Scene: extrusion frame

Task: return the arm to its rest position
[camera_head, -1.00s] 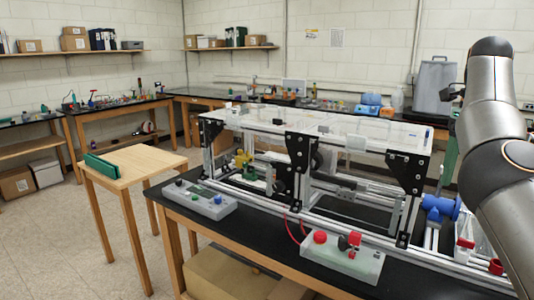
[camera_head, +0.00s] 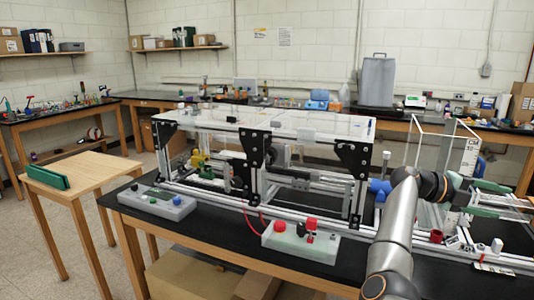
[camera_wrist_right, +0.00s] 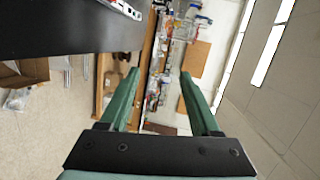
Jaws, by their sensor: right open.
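My right arm (camera_head: 394,235) rises from the bottom of the head view and bends to the right at its wrist. My right gripper (camera_head: 520,203) points to the right, above the right end of the black bench. In the right wrist view its two green fingers (camera_wrist_right: 160,76) stand wide apart with nothing between them. That view is turned on its side and shows the bench edge, floor and far shelves. My left arm and gripper are not in view.
The extrusion frame (camera_head: 258,185) stands on the black bench (camera_head: 330,266), left of my arm. A control box with red buttons (camera_head: 300,240) lies in front of it. A clear panel (camera_head: 428,150) and small parts (camera_head: 480,246) are near my gripper. A wooden table (camera_head: 95,174) stands left.

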